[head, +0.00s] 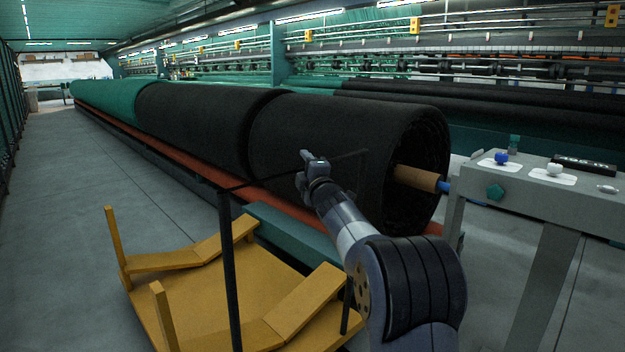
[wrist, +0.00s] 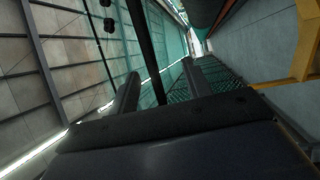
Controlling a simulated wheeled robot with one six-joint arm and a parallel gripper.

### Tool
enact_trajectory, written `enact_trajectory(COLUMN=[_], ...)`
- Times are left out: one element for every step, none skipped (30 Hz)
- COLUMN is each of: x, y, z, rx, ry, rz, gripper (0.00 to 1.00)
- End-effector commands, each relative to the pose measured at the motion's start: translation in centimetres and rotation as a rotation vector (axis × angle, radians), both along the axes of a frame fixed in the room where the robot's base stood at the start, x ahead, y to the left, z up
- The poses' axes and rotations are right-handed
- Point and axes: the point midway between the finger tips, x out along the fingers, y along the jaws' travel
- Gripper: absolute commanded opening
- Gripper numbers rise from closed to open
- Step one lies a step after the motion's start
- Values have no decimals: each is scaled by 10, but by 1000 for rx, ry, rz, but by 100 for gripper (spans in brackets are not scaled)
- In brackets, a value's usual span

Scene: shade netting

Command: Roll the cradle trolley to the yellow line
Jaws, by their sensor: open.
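The cradle trolley (head: 205,295) is a low yellow frame with angled cradle boards and corner posts, standing on the floor in front of the rolls in the head view. A black push handle (head: 228,270) rises at its near side, with a thin crossbar at the top. My gripper (head: 307,158) is at the crossbar's height. In the wrist view the fingers (wrist: 160,68) are apart, and a dark bar (wrist: 143,35) runs between them; I cannot tell whether it touches them. A yellow part of the trolley (wrist: 295,55) shows at the right. I see no yellow line on the floor.
Large black rolls (head: 335,140) and a green roll (head: 105,98) lie along an orange-red rail behind the trolley. A grey table (head: 540,190) with small items stands at the right. The grey floor (head: 65,200) is clear to the left, beside a dark mesh wall (head: 10,110).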

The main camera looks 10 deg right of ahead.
Motion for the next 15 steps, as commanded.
enact_trajectory(x=[-7, -11, -17, -21, -26, -32, -37, -42, -48, -52, -57, -62, -66, -70, -75], y=[-1, -2, -3, -3, -4, -5, -5, -6, -7, -7, -8, -8, -9, -9, -10], z=[-1, -3, -3, -4, -5, -6, -7, -8, -9, -9, -10, -11, -12, -13, -14], rx=[-1, -1, 0, 0, -1, -1, -1, -1, 0, -1, -1, -1, -1, -1, -1], ry=[-1, 0, 0, 0, 0, 0, 1, 0, 0, 0, 0, 0, 0, 1, 0], rz=[-1, -1, -2, -2, -1, -2, -2, -1, -2, -2, -1, -1, -1, -1, -1], gripper=[47, 47, 47, 47, 47, 47, 47, 47, 47, 47, 47, 47, 47, 47, 47])
